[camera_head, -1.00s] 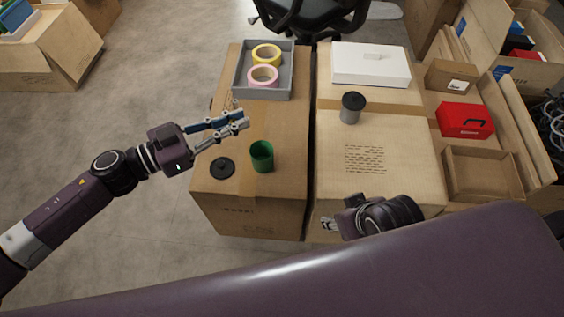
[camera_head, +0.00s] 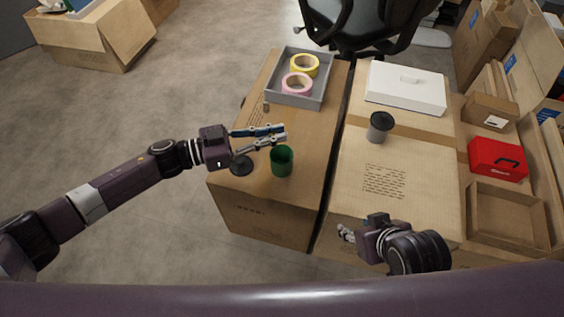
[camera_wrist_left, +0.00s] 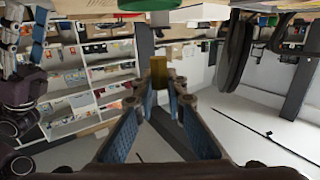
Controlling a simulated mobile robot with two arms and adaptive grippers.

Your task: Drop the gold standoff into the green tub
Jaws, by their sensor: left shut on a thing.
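The green tub (camera_head: 281,163) stands upright near the front of the left carton. My left gripper (camera_head: 281,134) reaches in from the left, its fingertips just behind and above the tub in the head view. In the left wrist view, the left gripper (camera_wrist_left: 165,88) is shut on the gold standoff (camera_wrist_left: 158,71), which sticks out past the fingertips. The standoff cannot be made out in the head view. My right gripper (camera_head: 346,233) is low by the front edge of the right carton, its fingers too small to judge.
A black disc (camera_head: 241,166) lies left of the tub. A grey tray (camera_head: 293,99) with yellow and pink tape rolls is behind. On the right carton are a dark cup (camera_head: 379,127) and a white box (camera_head: 405,87). A red case (camera_head: 497,159) sits farther right.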

